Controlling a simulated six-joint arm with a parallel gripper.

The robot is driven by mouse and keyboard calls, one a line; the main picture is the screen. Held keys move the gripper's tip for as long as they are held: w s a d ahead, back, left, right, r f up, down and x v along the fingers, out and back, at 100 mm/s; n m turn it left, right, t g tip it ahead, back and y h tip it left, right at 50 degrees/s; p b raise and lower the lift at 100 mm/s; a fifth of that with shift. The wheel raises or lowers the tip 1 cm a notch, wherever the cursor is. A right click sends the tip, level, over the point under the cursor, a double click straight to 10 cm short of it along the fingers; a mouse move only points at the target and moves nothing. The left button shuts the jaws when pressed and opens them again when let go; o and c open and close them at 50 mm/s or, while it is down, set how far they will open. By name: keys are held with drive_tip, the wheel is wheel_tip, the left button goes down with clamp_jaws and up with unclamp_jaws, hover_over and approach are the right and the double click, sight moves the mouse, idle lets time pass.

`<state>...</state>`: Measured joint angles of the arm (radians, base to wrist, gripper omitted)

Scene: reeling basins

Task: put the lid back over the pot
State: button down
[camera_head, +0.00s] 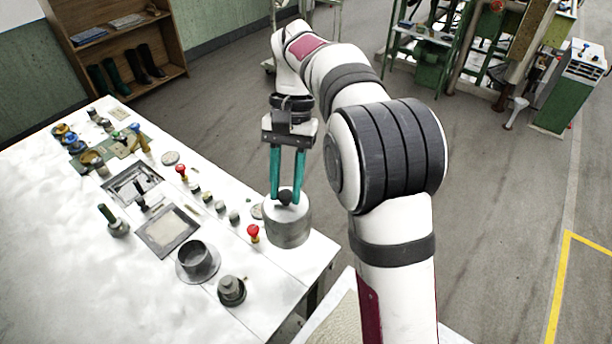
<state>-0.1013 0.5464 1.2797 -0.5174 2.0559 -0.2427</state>
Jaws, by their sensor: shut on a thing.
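My gripper (286,197), with two teal fingers pointing down, is shut on the dark round knob of the lid (297,210). The lid has a pale top, and a silver-grey cylindrical body (288,233) shows directly below it. I cannot tell whether this body is part of the lid or a separate vessel, or whether it touches the table. A dark, open round pot (197,258) with a wide flange stands on the white table to the lower left of my gripper.
The white table (60,235) ends just right of the held lid. A red-topped knob (253,232) and a row of small grey knobs lie close left of it. A dark squat fitting (231,290) stands near the front edge.

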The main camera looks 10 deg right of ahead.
drive_tip(key=w+a+f+m+t+y, duration=0.1)
drive_tip(key=a+f+m, duration=0.2)
drive_tip(key=a, duration=0.4)
drive_tip(key=a+f+m+t+y, duration=0.1)
drive_tip(key=a+f+m, duration=0.2)
drive_tip(key=a+m, duration=0.3)
drive_tip(key=w+a+f+m+t+y, duration=0.1)
drive_tip(key=a+f+m+t, duration=0.1)
drive_tip(key=a, duration=0.7)
drive_tip(key=shift+w+f+m, duration=0.3)
drive_tip(key=shift+f+m, duration=0.3)
drive_tip(key=shift+m, duration=0.8)
drive_tip(key=shift+a, duration=0.1)
drive_tip(key=shift+f, duration=1.25)
drive_tip(key=shift+f, duration=0.95)
